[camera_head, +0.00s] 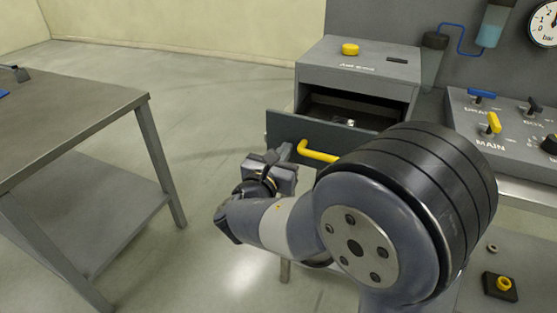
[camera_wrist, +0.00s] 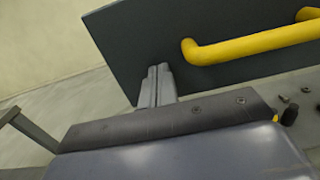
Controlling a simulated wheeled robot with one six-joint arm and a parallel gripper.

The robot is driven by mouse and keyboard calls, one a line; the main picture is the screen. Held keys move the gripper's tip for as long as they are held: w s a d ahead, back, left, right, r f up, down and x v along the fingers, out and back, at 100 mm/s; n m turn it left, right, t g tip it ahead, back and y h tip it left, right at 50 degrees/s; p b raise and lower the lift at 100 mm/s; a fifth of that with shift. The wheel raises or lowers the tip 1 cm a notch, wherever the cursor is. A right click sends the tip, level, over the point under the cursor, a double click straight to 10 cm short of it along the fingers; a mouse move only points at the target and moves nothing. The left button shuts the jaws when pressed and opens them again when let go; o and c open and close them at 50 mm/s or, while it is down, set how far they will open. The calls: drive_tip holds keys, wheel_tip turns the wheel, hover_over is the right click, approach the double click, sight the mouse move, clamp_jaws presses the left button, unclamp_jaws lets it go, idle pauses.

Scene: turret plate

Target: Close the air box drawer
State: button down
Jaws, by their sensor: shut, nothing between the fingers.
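The air box (camera_head: 358,60) is a grey cabinet with a yellow knob on top. Its drawer stands open, pulled out toward me, with a dark front panel (camera_head: 284,127) and a yellow handle (camera_head: 318,154). A small light object shows inside the drawer. My gripper (camera_head: 286,152) is shut and empty, close to the drawer front, left of the handle. In the wrist view the shut fingers (camera_wrist: 157,84) lie against or just before the drawer front (camera_wrist: 135,40), left of the yellow handle (camera_wrist: 250,45). I cannot tell whether they touch it. My arm hides the drawer's lower right part.
A grey metal table (camera_head: 75,115) stands at left, with open floor between it and the air box. At right is a control panel (camera_head: 470,125) with blue, yellow and black levers. A gauge (camera_head: 543,25) and a blue-tubed filter unit (camera_head: 490,28) are on the back wall.

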drive_tip(key=b, duration=0.1)
approach(309, 115)
drive_tip(key=w+d+r, duration=0.2)
drive_tip(key=d+r, duration=0.1)
drive_tip(key=shift+w+r, duration=0.2)
drive_tip(key=shift+r, duration=0.15)
drive_tip(key=shift+w, duration=0.25)
drive_tip(key=shift+w+d+r, duration=0.1)
drive_tip(key=shift+r, duration=0.15)
drive_tip(key=shift+r, duration=0.1)
